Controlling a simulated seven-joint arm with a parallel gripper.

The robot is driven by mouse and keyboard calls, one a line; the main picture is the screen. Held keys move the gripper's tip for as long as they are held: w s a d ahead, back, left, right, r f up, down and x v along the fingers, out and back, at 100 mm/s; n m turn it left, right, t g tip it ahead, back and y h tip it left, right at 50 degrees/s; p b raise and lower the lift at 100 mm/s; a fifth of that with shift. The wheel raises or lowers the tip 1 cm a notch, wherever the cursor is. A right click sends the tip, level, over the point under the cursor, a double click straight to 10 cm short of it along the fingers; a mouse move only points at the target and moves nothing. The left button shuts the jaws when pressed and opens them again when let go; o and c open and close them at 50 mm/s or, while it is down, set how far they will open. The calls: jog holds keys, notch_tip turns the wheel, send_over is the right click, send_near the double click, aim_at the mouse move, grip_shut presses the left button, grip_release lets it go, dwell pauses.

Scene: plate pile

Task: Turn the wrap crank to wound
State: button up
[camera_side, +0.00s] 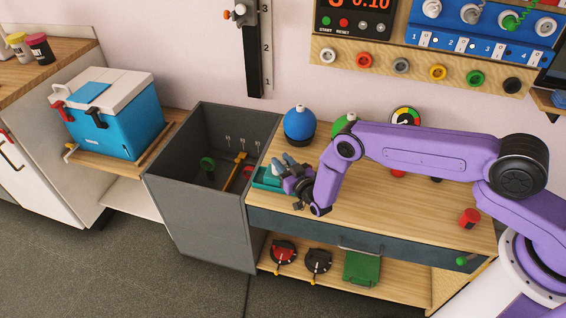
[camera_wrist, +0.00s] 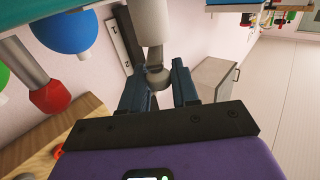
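My gripper (camera_side: 291,183) is at the left end of the wooden bench, beside a small teal box (camera_side: 266,178). In the wrist view the dark blue fingers of my gripper (camera_wrist: 160,88) stand apart. A pale grey cylinder (camera_wrist: 152,25) with a rounded grey knob (camera_wrist: 158,77) on its end reaches down between them; it may be the crank's handle. I cannot tell whether the fingers press on the knob. In the side view my gripper hides most of this spot, and no part there shows clearly as the crank.
A blue ball-topped object (camera_side: 299,123) stands behind my gripper, with a green one (camera_side: 343,124) to its right. A deep grey bin (camera_side: 200,215) is left of the bench. The bench's front middle is clear.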

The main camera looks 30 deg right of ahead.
grip_shut()
jog(key=shift+d+n+y, duration=0.25)
jog(key=shift+n+y, duration=0.55)
jog(key=shift+y, duration=0.5)
jog(key=o, duration=0.7)
grip_release()
jog(key=s, duration=0.4)
jog(key=s+d, duration=0.1)
jog(key=s, duration=0.3)
jog(key=s+d, duration=0.1)
jog(key=s, duration=0.2)
jog(key=shift+s+d, duration=0.1)
jog(key=shift+s, duration=0.3)
